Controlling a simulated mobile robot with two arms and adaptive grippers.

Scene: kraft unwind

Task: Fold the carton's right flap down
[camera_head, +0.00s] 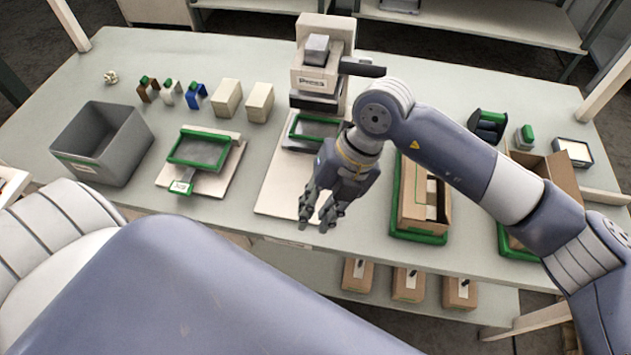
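A brown carton (411,209) stands in a green-rimmed tray (418,238) right of the middle. Its top is partly open and shows dark and white contents; my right arm hides its far part. A second brown carton (565,177) stands at the far right with a flap upright, partly behind my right arm. I cannot tell which of the two the task means. My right gripper (319,222) hangs over the front of the table, left of the nearer carton and apart from it. Its fingers are spread and empty. My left gripper is out of view; my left arm fills the foreground.
A press-like machine (318,78) stands at the back middle. A grey bin (100,143), a green-framed scale (200,150) and several small blocks are on the left. Small boxes (408,284) sit on the lower shelf. The table's front edge is near my gripper.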

